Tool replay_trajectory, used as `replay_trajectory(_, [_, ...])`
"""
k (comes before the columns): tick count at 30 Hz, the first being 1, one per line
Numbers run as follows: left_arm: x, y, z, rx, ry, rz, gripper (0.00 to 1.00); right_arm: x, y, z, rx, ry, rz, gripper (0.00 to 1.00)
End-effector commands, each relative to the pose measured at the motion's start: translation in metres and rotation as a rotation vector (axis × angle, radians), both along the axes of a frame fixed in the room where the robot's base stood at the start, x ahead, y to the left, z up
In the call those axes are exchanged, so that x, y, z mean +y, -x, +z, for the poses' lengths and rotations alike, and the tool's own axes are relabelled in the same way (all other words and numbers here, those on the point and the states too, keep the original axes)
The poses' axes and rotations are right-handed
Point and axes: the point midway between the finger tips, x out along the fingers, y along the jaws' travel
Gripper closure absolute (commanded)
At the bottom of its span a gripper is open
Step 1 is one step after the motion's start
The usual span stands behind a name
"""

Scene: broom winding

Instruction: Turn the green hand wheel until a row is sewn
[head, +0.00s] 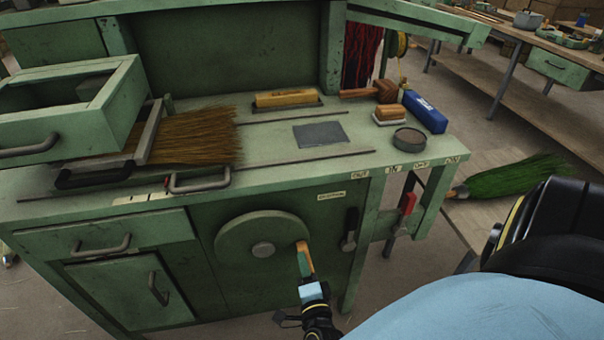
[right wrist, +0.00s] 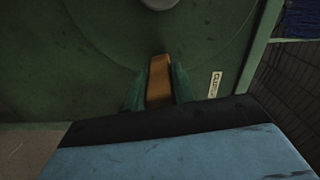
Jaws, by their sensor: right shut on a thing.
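The green hand wheel (head: 240,254) is a round disc with a grey hub on the front of the green workbench. Its wooden handle (head: 303,247) sticks out at the wheel's right edge. My right gripper (head: 307,266) is shut on this handle. The right wrist view shows the brown handle (right wrist: 159,80) between the two green fingers, with the wheel (right wrist: 95,50) behind it. A bound brush of brown bristles (head: 195,137) lies on the bench top in a metal clamp frame (head: 149,132). My left gripper does not show.
A yellow-brown block (head: 286,98), a blue box (head: 425,111), a round tin (head: 409,138) and a wooden mallet (head: 385,90) lie to the right. Red-handled clamp (head: 407,204) hangs at the bench's right.

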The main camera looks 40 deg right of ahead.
Motion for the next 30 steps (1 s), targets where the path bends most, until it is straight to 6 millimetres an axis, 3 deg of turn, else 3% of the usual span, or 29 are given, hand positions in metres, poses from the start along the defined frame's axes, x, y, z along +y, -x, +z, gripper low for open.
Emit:
replay_trajectory(6, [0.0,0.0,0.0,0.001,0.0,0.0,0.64,0.001,-0.001,0.001,-0.003,0.001,0.0,1.0])
replay_trajectory(7, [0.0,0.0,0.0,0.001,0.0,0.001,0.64,0.0,-0.001,0.001,-0.003,0.001,0.0,0.72])
replay_trajectory(12, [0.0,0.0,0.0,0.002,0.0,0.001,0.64,0.0,-0.001,0.001,-0.002,0.0,0.0,0.53])
replay_trajectory(23, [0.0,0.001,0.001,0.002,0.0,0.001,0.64,0.004,0.006,0.0,0.001,-0.002,0.001,0.53])
replay_trajectory(30, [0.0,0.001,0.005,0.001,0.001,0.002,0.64,0.026,0.045,0.0,0.003,-0.002,0.001,0.53])
